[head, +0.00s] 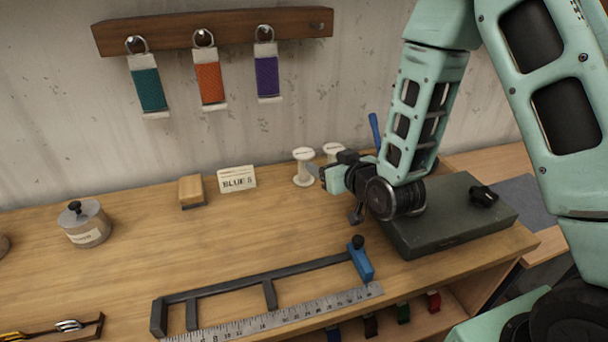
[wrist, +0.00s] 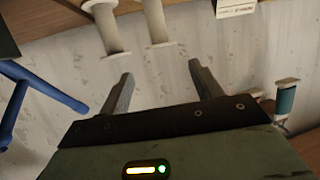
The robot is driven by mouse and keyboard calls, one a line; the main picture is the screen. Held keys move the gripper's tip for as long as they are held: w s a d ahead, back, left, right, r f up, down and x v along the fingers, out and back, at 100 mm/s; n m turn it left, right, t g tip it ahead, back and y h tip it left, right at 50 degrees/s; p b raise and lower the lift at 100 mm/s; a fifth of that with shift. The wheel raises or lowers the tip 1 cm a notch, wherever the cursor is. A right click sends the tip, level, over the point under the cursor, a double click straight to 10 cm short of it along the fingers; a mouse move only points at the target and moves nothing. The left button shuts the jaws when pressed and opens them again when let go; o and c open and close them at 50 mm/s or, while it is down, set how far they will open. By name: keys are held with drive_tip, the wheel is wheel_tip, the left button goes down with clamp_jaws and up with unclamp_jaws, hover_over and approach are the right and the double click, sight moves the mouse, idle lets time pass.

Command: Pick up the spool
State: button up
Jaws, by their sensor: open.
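Two pale, empty-looking spools stand at the back of the bench, a left one (head: 303,168) and a right one (head: 333,152), the right partly hidden by my gripper. Both also show at the top of the wrist view, one at left (wrist: 106,30) and one at right (wrist: 156,22). I cannot tell which one the task means. My gripper (head: 322,174) is beside them in the head view. In the wrist view its two fingers (wrist: 161,87) are apart with nothing between them, and the spools lie beyond the fingertips.
A card (head: 237,179) and a wooden block (head: 191,191) lie left of the spools. A dark green case (head: 455,225) sits under my arm, with a blue tool (head: 375,130) behind. A ruler (head: 285,315) and black rack (head: 230,290) lie in front.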

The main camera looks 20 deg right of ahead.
sight(302, 153)
drive_tip(key=p+x, duration=0.2)
drive_tip(key=x, duration=0.6)
drive_tip(key=shift+w, duration=0.2)
drive_tip(key=shift+f+p+x, duration=0.15)
drive_tip(key=shift+p+x, duration=0.65)
drive_tip(key=shift+x, duration=0.65)
drive_tip(key=shift+f+p+x, duration=0.15)
drive_tip(key=shift+p+x, duration=0.6)
drive_tip(key=shift+x, duration=0.65)
drive_tip(key=shift+s+a, duration=0.1)
drive_tip(key=shift+a, duration=0.05)
drive_tip(key=c, duration=0.7)
